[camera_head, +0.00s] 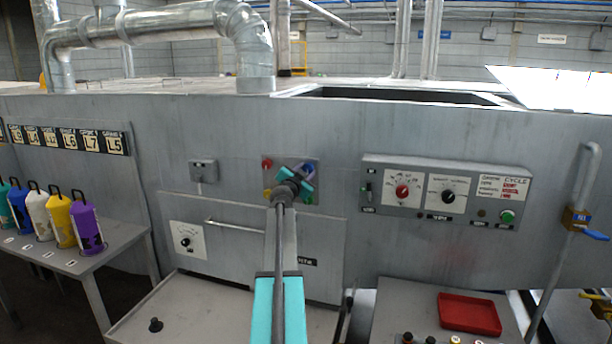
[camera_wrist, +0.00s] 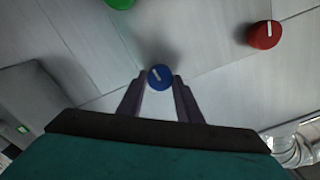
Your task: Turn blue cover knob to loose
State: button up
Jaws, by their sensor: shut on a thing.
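The blue cover knob (camera_wrist: 159,78) is a round blue knob with a short white mark, tilted slightly left of upright in the wrist view. My gripper (camera_wrist: 159,84) has its two dark fingers on either side of the knob, shut on it. In the head view my teal gripper (camera_head: 306,177) is at the upper right of the small knob plate on the grey machine wall. My arm and gripper hide much of that plate, and the blue knob is hard to make out there.
A red knob (camera_wrist: 264,35) and a green knob (camera_wrist: 120,3) sit near the blue one. A control panel (camera_head: 447,189) with dials is to the right. A table with coloured canisters (camera_head: 86,222) is at left. A red tray (camera_head: 469,313) lies at lower right.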

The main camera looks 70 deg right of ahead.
jog(key=shift+f+n+b, duration=0.2)
jog(key=shift+n+b, duration=1.5)
jog(key=shift+b, duration=0.25)
jog(key=n+b, duration=0.3)
jog(key=n, duration=0.1)
jog(key=shift+n, duration=0.3)
jog(key=n+b, duration=0.1)
jog(key=n, duration=0.2)
jog(key=shift+r+n, duration=0.1)
jog(key=shift+n, duration=0.2)
jog(key=n, duration=0.8)
jog(key=shift+r+n+p, duration=0.1)
jog(key=shift+n+p, duration=0.2)
jog(key=shift+p, duration=0.05)
jog(key=n+p, duration=0.2)
jog(key=n, duration=0.2)
jog(key=shift+n, duration=0.3)
jog(key=n+p, duration=0.3)
jog(key=n, duration=0.2)
jog(key=shift+p, duration=0.3)
jog(key=shift+n+p, duration=1)
jog(key=shift+n, duration=0.8)
